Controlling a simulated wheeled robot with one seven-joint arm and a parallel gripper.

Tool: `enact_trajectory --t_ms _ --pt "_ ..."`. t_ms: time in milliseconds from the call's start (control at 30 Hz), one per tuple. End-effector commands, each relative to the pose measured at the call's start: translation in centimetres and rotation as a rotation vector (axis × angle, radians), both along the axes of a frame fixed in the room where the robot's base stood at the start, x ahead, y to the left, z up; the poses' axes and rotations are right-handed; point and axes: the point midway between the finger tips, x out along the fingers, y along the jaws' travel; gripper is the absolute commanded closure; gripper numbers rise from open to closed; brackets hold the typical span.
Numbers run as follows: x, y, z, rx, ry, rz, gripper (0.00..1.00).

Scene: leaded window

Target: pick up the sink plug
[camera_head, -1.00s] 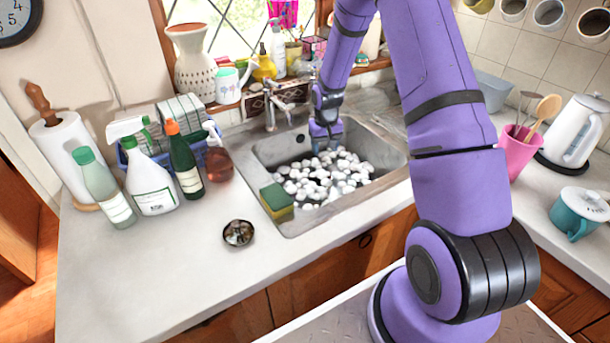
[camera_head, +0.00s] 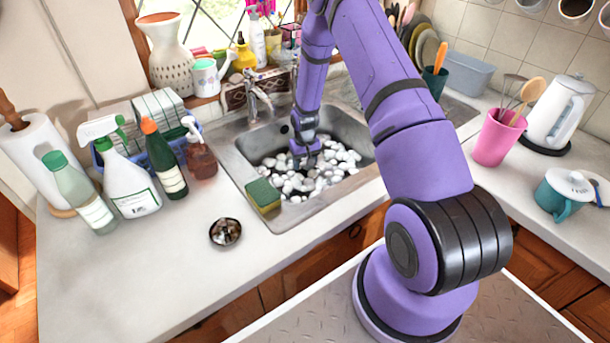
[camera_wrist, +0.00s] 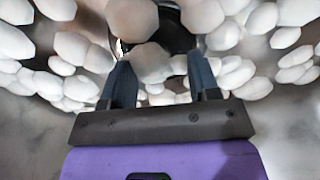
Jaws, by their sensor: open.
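My gripper (camera_head: 305,158) is inside the sink, low among the white foam lumps. In the wrist view its two fingers (camera_wrist: 160,72) are apart, with their tips among the lumps. A dark, rounded thing (camera_wrist: 172,38) shows just beyond the fingertips, partly covered by white lumps; it may be the sink plug, but I cannot tell for sure. One white lump (camera_wrist: 148,62) sits between the fingers, in front of the dark thing. In the head view no plug can be made out in the sink.
The sink (camera_head: 238,168) has a raised rim, with a green and yellow sponge (camera_head: 263,195) at its front left corner and a tap (camera_head: 258,98) behind. A small round dish-like item (camera_head: 225,232) lies on the counter. Bottles (camera_head: 165,165) crowd the left.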

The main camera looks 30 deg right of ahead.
Motion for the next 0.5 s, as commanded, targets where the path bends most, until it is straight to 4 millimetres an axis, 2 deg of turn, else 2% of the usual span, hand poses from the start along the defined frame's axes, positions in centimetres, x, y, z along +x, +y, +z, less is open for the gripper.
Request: enact_trajectory --t_ms 33,200,500 --pt "-0.1 -0.1 -0.9 0.001 0.003 0.0 0.44" --pt "0.0 -0.1 -2.8 0.0 0.001 0.001 0.44" --pt "0.0 -0.1 -3.4 0.0 0.0 0.0 0.44"
